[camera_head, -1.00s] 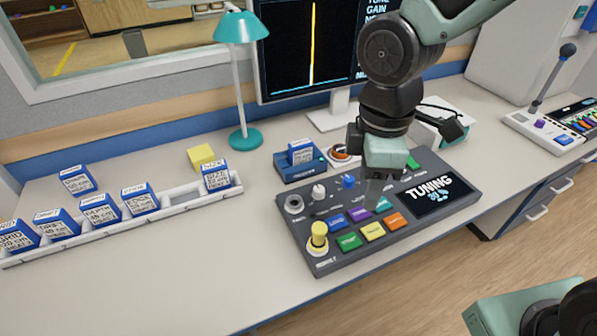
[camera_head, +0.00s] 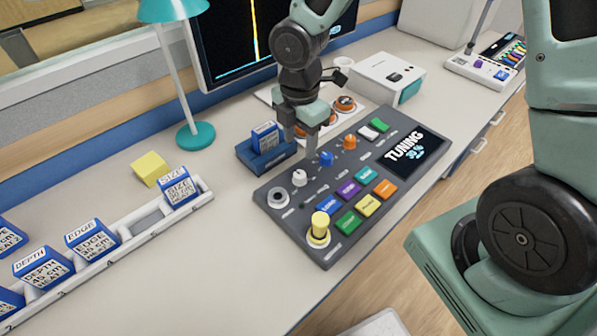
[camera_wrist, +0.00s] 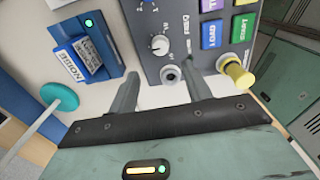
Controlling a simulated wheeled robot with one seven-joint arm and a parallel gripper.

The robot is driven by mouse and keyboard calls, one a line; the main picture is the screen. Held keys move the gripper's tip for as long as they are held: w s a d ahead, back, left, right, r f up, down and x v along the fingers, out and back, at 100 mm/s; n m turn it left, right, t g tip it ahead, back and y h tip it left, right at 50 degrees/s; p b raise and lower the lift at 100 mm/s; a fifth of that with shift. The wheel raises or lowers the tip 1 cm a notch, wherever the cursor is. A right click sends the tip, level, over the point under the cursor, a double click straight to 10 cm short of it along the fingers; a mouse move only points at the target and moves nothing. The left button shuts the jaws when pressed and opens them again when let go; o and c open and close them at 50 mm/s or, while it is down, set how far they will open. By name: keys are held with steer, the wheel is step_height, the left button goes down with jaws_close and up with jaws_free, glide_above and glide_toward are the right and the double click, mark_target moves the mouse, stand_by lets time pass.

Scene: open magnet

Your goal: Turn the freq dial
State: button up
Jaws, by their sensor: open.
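The dark control console (camera_head: 343,242) lies on the desk. Its white dial (camera_head: 299,178) stands near the left end; in the wrist view this dial (camera_wrist: 160,44) has tick marks around it and a sideways FREQ label close by. My gripper (camera_head: 301,143) is open and empty, fingers pointing down, above the console's back edge and behind the white dial. In the wrist view the two fingers (camera_wrist: 160,84) are spread, with the dial beyond their tips and apart from them. A silver socket (camera_wrist: 171,74) shows between the fingertips and the dial.
A blue holder with a cartridge (camera_head: 265,157) sits close behind the console. The teal lamp (camera_head: 196,135) stands farther left.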

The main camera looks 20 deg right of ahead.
mark_target(300, 174)
step_height(300, 174, down, 10)
steer(key=shift+f+b, duration=0.15)
steer(key=shift+b, duration=0.5)
steer(key=c, duration=1)
